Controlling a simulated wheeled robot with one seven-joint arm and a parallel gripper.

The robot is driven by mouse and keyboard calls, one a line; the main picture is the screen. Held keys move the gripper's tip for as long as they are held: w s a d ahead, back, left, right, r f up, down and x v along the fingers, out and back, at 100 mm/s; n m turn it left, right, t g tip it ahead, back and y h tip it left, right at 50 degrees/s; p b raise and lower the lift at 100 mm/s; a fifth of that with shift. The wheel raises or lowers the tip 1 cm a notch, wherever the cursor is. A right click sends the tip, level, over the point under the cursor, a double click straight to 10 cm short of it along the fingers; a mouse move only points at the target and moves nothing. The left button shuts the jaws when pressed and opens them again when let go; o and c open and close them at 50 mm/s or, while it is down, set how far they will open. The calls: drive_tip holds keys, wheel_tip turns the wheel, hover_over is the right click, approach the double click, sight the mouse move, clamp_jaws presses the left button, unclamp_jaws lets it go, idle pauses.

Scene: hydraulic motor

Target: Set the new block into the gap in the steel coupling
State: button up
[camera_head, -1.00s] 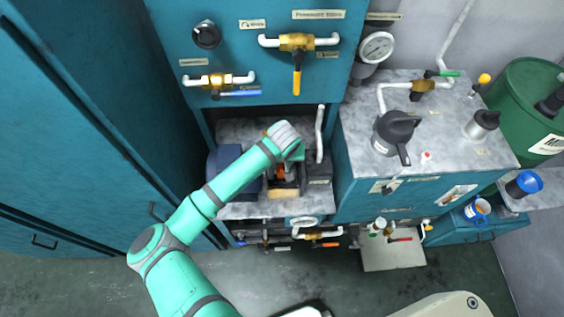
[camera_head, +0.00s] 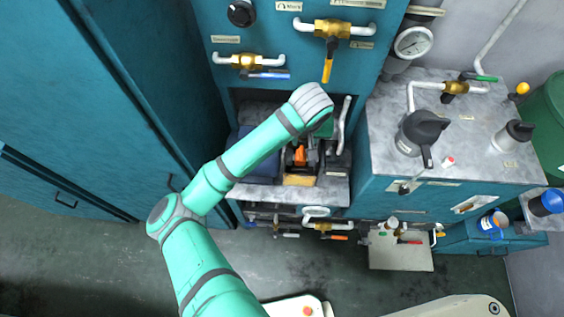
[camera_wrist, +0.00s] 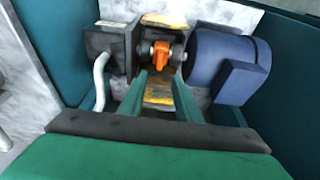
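An orange block (camera_wrist: 160,52) sits in the steel coupling (camera_wrist: 146,50), between a dark grey box-shaped unit (camera_wrist: 108,48) and a blue motor (camera_wrist: 222,62). It also shows in the head view as a small orange patch (camera_head: 300,155). Whether it is fully seated is too small to tell. My gripper (camera_wrist: 161,78) points at the coupling with its two green fingers apart. Nothing is between the fingers, and the block lies beyond their tips. In the head view my wrist hides much of the gripper.
A yellow worn plate (camera_wrist: 158,92) lies below the coupling. A pale pipe (camera_wrist: 100,82) rises beside the dark unit. The recess is bounded by teal cabinet walls (camera_wrist: 290,105). In the head view, valves (camera_head: 333,28) hang above the recess, and a marble-topped cabinet (camera_head: 465,150) stands at right.

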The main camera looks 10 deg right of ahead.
drive_tip(key=s+d+r+t+h, duration=0.1)
drive_tip(key=d+r+h, duration=0.2)
drive_tip(key=d, duration=0.3)
drive_tip(key=d+r+n+t+h, duration=0.1)
drive_tip(key=d+r+h, duration=0.1)
drive_tip(key=d+h, duration=0.35)
drive_tip(key=s+d+r+t+h, duration=0.1)
drive_tip(key=d+r, duration=0.2)
drive_tip(key=d, duration=0.4)
drive_tip(key=s+a+f+n+t+y, duration=0.4)
drive_tip(key=s+a+f+t, duration=0.15)
drive_tip(key=a, duration=0.45)
drive_tip(key=s+a+f+n+t+y, duration=0.3)
drive_tip(key=s+a+f+n+t, duration=0.15)
drive_tip(key=s+a, duration=0.4)
drive_tip(key=s+a+m+y, duration=0.3)
drive_tip(key=s+a+m, duration=0.3)
drive_tip(key=s+a, duration=1)
drive_tip(key=shift+s+r+g, duration=0.15)
drive_tip(key=shift+r+g, duration=0.15)
drive_tip(key=shift+r, duration=0.05)
